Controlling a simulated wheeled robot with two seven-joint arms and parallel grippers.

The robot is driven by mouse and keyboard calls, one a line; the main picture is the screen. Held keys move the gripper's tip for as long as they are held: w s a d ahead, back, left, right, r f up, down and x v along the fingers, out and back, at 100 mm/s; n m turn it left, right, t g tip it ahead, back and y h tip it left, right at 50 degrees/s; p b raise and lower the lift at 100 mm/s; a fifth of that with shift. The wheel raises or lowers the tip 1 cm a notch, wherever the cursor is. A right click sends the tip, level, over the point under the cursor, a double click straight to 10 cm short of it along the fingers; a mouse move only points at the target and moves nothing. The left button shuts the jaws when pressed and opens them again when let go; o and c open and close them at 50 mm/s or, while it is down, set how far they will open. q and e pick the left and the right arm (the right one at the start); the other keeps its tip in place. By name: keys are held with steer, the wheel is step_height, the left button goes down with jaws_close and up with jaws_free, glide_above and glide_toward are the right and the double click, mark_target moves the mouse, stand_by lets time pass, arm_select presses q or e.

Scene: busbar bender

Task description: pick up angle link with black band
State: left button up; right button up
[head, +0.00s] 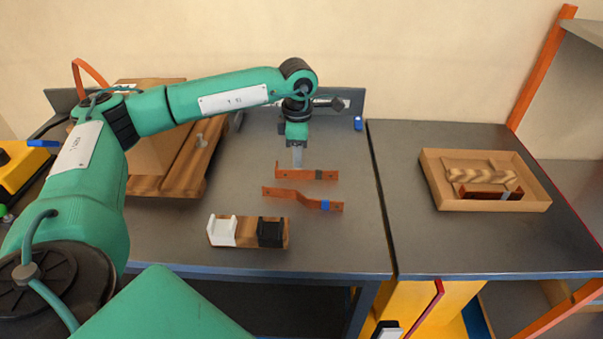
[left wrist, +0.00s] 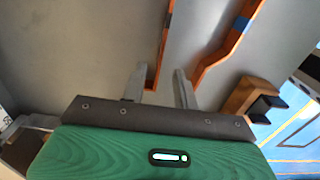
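The angle link with the black band (head: 291,174) is an orange-copper strip with a bent-up left end, lying on the grey bench; its dark band is right of its middle. It also shows in the left wrist view (left wrist: 163,50). My left gripper (head: 297,160) points down over its left part. In the left wrist view, the open fingers (left wrist: 160,84) stand apart with the link's near end between them, closer to the left finger. I cannot tell how far the tips are above the bench. My right gripper is not in view.
A stepped copper link with a blue band (head: 303,198) lies just in front. A wooden block with white and black holders (head: 248,245) stands near the bench's front edge. A wooden fixture (head: 175,180) is at left. A shallow tray (head: 455,204) with parts stands on the right bench.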

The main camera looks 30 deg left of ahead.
arm_select(q)
steer(key=f, duration=0.5)
steer(key=shift+w+d+f, duration=0.2)
steer(key=shift+d+f, duration=0.15)
steer(key=shift+d, duration=0.05)
jaws_close()
